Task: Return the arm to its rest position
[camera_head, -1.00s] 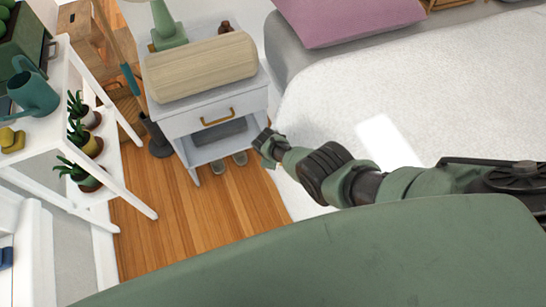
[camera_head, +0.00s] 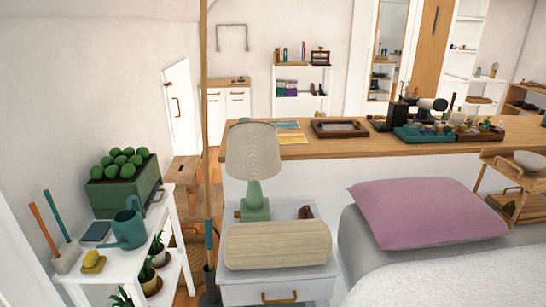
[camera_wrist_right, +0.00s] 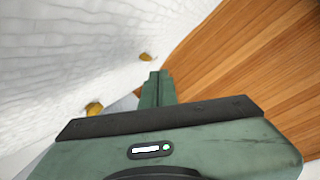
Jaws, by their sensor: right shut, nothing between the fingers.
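My right gripper (camera_wrist_right: 157,88) shows in the right wrist view with its green fingers together and nothing between them. It points toward the wooden floor (camera_wrist_right: 240,60) and a white textured surface (camera_wrist_right: 70,60). Two small gold-coloured pieces (camera_wrist_right: 146,57) show near the fingers; I cannot tell whether the fingers touch anything. Neither arm shows in the head view now. My left gripper is not in view.
A white nightstand (camera_head: 268,288) carries a beige ribbed box-like object (camera_head: 277,245) and a green lamp (camera_head: 253,170). The bed (camera_head: 440,285) with a purple pillow (camera_head: 425,213) is at right. A white plant shelf (camera_head: 80,262) stands at left.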

